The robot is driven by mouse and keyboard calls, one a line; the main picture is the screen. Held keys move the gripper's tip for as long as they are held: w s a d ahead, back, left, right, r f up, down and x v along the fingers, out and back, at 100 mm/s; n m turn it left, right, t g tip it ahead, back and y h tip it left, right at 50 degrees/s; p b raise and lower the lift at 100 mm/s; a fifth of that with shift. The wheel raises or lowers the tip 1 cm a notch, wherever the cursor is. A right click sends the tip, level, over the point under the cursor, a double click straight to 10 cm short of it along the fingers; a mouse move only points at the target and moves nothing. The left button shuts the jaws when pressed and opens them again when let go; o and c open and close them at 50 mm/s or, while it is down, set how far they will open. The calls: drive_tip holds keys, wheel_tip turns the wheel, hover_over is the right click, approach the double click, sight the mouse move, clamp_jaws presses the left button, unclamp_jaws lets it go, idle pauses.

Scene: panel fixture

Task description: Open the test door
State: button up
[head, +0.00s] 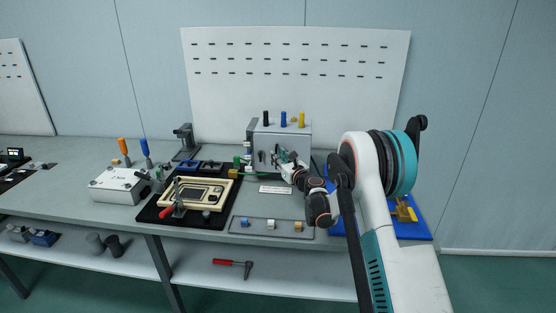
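A light grey box-like fixture (296,133) stands at the back of the bench, below the pegboard, with black, blue and yellow pegs on top. I take it to hold the test door; the door's outline, handle and angle are too small and too covered to tell. My gripper (277,157) is at the front face of this fixture, reaching in from the right. Its fingers are small and overlap dark parts on that face, so I cannot tell whether they touch or hold anything. My wrist hides the fixture's lower right part.
A beige framed panel with a red-handled clamp (168,211) lies on a black mat left of the fixture. A grey tray (250,232) with small blocks lies in front. A blue mat (418,233) is at right, partly behind my arm. A white label (275,190) lies between.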

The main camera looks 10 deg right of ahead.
drive_tip(key=shift+w+a, duration=0.2)
drive_tip(key=shift+w, duration=0.5)
clamp_jaws()
drive_tip(key=shift+s, duration=0.15)
